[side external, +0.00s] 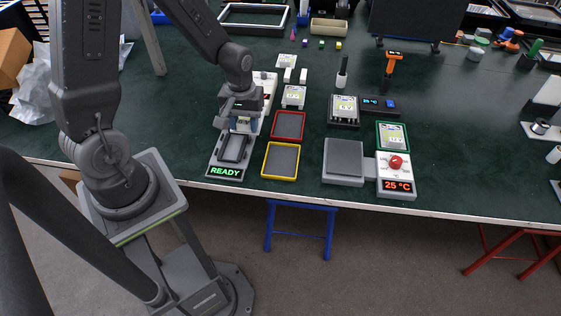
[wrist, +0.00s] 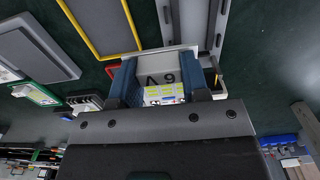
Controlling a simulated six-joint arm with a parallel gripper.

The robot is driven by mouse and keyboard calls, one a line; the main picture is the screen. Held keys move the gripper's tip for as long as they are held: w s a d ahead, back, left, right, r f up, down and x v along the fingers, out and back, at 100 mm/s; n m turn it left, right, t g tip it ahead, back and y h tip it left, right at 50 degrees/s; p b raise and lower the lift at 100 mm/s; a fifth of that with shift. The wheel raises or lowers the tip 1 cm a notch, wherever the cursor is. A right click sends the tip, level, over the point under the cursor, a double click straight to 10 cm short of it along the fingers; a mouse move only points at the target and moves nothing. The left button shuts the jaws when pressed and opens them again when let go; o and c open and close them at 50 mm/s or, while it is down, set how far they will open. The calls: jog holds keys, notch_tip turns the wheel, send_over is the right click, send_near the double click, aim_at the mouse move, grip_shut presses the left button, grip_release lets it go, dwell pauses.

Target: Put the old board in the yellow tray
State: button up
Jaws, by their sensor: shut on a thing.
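My gripper (side external: 243,121) is over the grey fixture with the green READY display. In the wrist view its two blue fingers (wrist: 161,82) are shut on a pale board (wrist: 172,75) with "6 V" markings and a yellow-patterned label. Most of this board is hidden by the gripper in the side view. The yellow tray (side external: 281,161) lies empty on the bench, right of the fixture and in front of the red tray. Part of the yellow tray's rim (wrist: 138,33) shows at the top of the wrist view.
The fixture (side external: 225,170) stands at the bench's front edge. The red tray (side external: 289,125) is empty. A grey flat-topped unit (side external: 343,160) and a 25 °C control box (side external: 396,178) stand to the right. A green-rimmed tray (side external: 392,136) holds a board.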

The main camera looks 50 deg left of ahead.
send_over(279, 172)
notch_tip(279, 172, down, 6)
jog(key=shift+w+f, duration=0.1)
jog(key=shift+f, duration=1.95)
jog(key=o, duration=0.9)
jog(key=shift+f, duration=0.1)
jog(key=shift+o, duration=0.2)
